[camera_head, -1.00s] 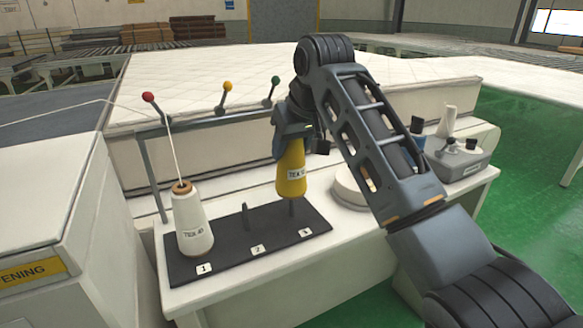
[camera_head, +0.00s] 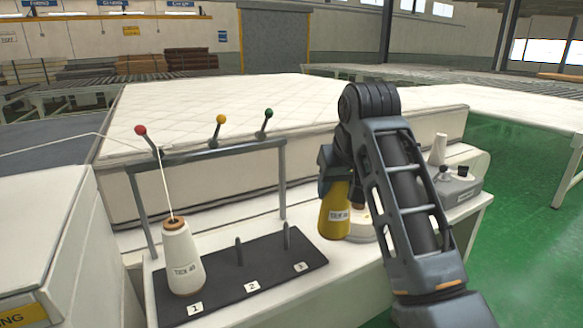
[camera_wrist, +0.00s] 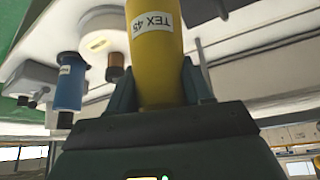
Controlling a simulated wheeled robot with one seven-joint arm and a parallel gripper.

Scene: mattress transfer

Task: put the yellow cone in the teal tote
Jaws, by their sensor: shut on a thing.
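The yellow cone (camera_head: 334,214), labelled TEX 45, is held by my gripper (camera_head: 335,178) and stands out to the right of the dark peg board. In the wrist view the yellow cone (camera_wrist: 155,60) sits between the two fingers of my gripper (camera_wrist: 160,85), which are shut on it. In the head view the cone is roughly upright, with its wide end down, in front of a round white object. I cannot tell how high it is above the white table. The teal tote does not show in either view.
A white cone (camera_head: 179,262) stands on position 1 of the dark peg board (camera_head: 215,281); pegs 2 and 3 are bare. A rail with red, yellow and green knobs rises behind. A blue spool (camera_wrist: 70,85) shows in the wrist view. A grey device (camera_head: 462,187) stands at right.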

